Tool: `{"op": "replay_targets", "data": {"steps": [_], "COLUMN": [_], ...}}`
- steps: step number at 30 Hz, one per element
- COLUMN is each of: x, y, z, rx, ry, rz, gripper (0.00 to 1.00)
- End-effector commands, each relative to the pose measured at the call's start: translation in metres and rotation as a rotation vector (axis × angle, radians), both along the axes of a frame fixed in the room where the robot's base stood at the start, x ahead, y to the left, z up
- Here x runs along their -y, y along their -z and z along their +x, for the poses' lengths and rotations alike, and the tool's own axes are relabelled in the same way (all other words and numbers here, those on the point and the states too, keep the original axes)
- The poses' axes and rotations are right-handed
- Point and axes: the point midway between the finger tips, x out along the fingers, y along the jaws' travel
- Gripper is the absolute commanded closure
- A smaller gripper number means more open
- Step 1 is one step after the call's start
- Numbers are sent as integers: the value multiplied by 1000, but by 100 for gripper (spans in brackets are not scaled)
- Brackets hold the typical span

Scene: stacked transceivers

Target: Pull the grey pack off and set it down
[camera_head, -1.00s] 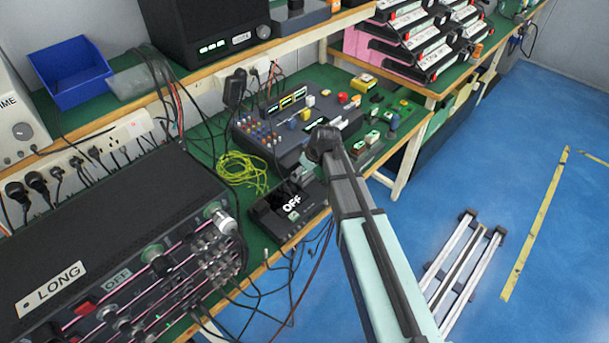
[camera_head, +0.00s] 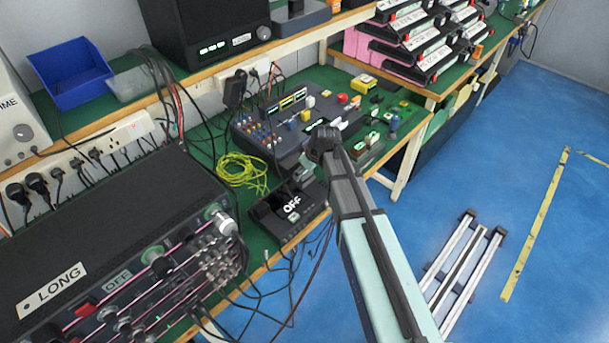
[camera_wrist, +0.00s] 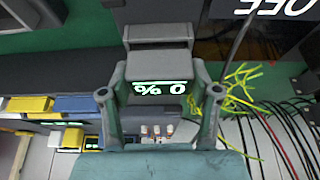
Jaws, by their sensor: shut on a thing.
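The grey pack (camera_wrist: 160,62) is a dark grey block with a lit display reading "0 %", upside down in the wrist view. My gripper (camera_wrist: 158,80) has its two fingers on either side of the pack and is shut on it.
A grey control panel (camera_head: 262,140) with coloured buttons stands behind my wrist. A yellow-green cable coil (camera_head: 243,170) lies left of the black device, and dark cables hang over the bench edge. The large unit marked "LONG" (camera_head: 110,225) stands at the left.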

Motion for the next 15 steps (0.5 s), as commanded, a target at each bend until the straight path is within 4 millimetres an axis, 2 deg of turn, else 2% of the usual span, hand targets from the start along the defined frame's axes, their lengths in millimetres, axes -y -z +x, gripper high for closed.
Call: {"op": "replay_targets", "data": {"steps": [15], "x": [0], "y": [-16], "z": [0], "rx": [1], "ry": [0], "rz": [0], "gripper": [100]}}
